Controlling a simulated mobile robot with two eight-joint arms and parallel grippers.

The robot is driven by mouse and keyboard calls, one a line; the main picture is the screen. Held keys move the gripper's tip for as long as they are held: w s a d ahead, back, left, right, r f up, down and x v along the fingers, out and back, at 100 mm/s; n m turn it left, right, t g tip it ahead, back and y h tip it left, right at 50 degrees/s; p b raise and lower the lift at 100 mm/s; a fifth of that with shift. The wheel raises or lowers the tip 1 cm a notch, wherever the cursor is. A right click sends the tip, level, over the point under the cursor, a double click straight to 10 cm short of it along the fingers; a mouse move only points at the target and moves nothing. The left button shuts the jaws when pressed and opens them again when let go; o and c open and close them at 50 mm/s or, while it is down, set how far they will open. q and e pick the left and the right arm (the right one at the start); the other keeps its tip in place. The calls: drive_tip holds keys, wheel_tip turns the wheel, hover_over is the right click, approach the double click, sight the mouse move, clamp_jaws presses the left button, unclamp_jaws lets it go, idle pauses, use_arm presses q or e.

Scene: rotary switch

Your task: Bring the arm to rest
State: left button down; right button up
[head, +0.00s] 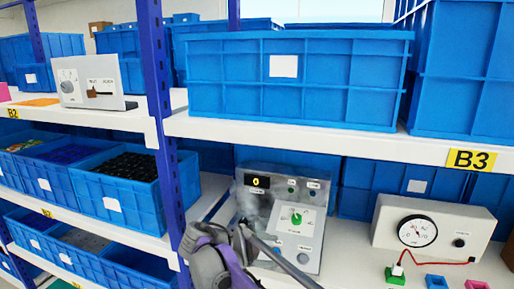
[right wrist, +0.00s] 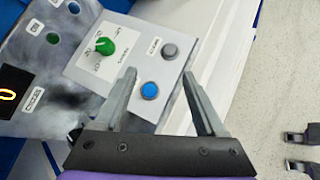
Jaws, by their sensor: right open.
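The control panel (head: 258,213) stands on the shelf below the B3 label, with a dark display (head: 258,181) showing a yellow 0. Its green rotary knob (head: 297,217) sits on a white plate. The knob also shows in the right wrist view (right wrist: 105,46), beside a grey button (right wrist: 169,50) and a blue button (right wrist: 149,90). My right gripper (right wrist: 159,73) is open and nothing shows held between its fingers. In the head view it is in front of the panel's lower left, below the knob. My left gripper does not show in the head view.
A box with a round gauge (head: 417,231) stands to the right, with a red wire to a green block (head: 395,275). Blue crates (head: 240,90) fill the shelf above. A blue upright post (head: 160,100) rises left of the panel.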

drive_tip(key=s+d+f+m+g+y, duration=0.1)
drive_tip(key=s+d+f+m+y, duration=0.25)
drive_tip(key=s+d, duration=0.55)
drive_tip(key=s+d+f+m+y, duration=0.1)
drive_tip(key=s+f+m+y, duration=0.1)
drive_tip(key=s+f+m, duration=0.2)
drive_tip(key=s+d+f+m+t+y, duration=0.1)
drive_tip(key=s+f+m, duration=0.3)
drive_tip(key=s, duration=0.6)
drive_tip(key=s+d+f+m+y, duration=0.2)
drive_tip(key=s+f+m+y, duration=0.2)
drive_tip(key=s, duration=0.3)
drive_tip(key=shift+d+m, duration=0.3)
drive_tip(key=shift+m, duration=0.15)
idle(0.5)
